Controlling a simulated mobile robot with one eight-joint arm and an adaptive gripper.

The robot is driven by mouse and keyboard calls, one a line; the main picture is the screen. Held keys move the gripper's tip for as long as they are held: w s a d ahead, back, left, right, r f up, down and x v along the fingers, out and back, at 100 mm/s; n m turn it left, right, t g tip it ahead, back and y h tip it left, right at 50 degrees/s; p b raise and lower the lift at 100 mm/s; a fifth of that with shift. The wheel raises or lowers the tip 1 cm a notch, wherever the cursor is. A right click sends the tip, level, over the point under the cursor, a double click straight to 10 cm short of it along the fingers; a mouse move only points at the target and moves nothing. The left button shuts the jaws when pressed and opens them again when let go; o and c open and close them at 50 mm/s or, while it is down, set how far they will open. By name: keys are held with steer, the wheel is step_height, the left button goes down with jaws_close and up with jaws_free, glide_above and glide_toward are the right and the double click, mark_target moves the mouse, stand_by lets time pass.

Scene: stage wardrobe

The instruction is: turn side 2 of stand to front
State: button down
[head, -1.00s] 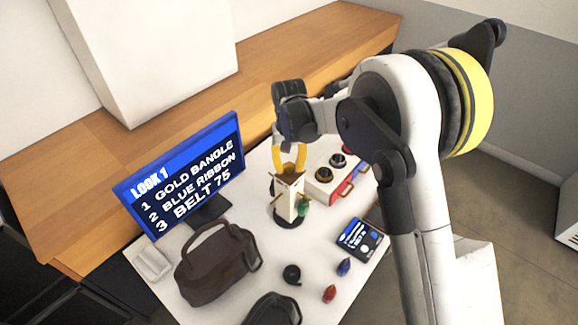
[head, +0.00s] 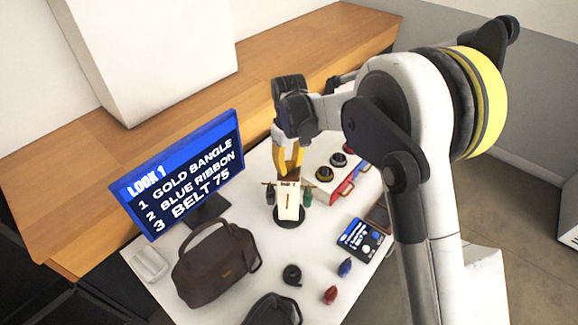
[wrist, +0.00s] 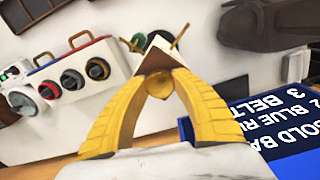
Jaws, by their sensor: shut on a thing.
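The stand (head: 289,207) is a white upright block on a round dark base, with pegs sticking out near its top. One flat face points toward the head camera, with small dark lettering at its top edge that I cannot read surely. A green item (head: 307,197) hangs at its right side and a dark one at its left. My gripper (head: 288,170) points down from above, its yellow fingers shut on the stand's top. In the wrist view the fingers (wrist: 158,88) close around a round gold-brown knob (wrist: 159,84) on the stand's top.
A screen (head: 185,175) listing LOOK 1 stands left of the stand. A brown handbag (head: 213,267) lies in front of it. A box with round knobs (head: 331,172) is close on the right. A small panel (head: 360,238) and red and blue items lie front right.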

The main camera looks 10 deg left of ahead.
steer(key=n+b, duration=0.1)
steer(key=n, duration=0.4)
steer(key=shift+n, duration=0.3)
steer(key=n, duration=0.4)
steer(key=shift+n, duration=0.7)
steer(key=c, duration=1)
jaws_free()
steer(key=shift+o, duration=0.2)
step_height(320, 180, up, 12)
